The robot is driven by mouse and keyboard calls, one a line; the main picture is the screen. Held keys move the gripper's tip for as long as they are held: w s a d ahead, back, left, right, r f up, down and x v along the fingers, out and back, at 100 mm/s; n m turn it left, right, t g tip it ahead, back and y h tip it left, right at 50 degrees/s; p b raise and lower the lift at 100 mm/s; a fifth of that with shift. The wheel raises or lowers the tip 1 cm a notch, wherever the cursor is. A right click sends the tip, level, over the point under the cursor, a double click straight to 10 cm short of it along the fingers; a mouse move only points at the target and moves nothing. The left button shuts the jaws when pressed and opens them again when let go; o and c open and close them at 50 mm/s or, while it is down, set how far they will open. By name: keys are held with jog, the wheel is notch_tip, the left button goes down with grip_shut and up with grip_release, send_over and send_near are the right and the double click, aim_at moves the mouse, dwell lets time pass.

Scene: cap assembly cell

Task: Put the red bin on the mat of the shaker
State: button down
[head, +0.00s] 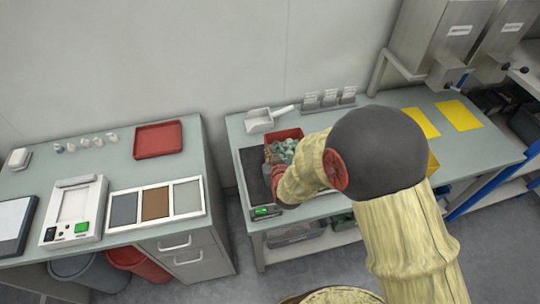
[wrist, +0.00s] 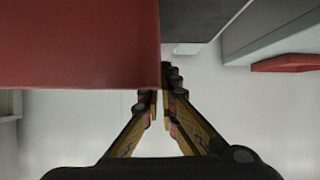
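The red bin (head: 287,135) holds several grey-green pieces and shows beside my forearm in the head view. In the wrist view its red wall (wrist: 75,45) fills the upper left.
Yellow sheets (head: 459,115) lie to the right. The left bench holds a red tray (head: 158,139), a three-panel board (head: 156,204) and a scale (head: 75,208). A gap separates the benches.

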jog(key=c, duration=2.6)
grip_release()
jog(key=shift+f, duration=0.15)
jog(key=o, duration=0.6)
jog(key=shift+c, duration=0.2)
jog(key=shift+s+r, duration=0.1)
jog(key=shift+r, duration=0.25)
jog(key=p+v, duration=0.2)
jog(key=v, duration=0.9)
jog(key=shift+s+d+p, duration=0.15)
jog(key=shift+s+p, duration=0.2)
jog(key=shift+s, duration=0.05)
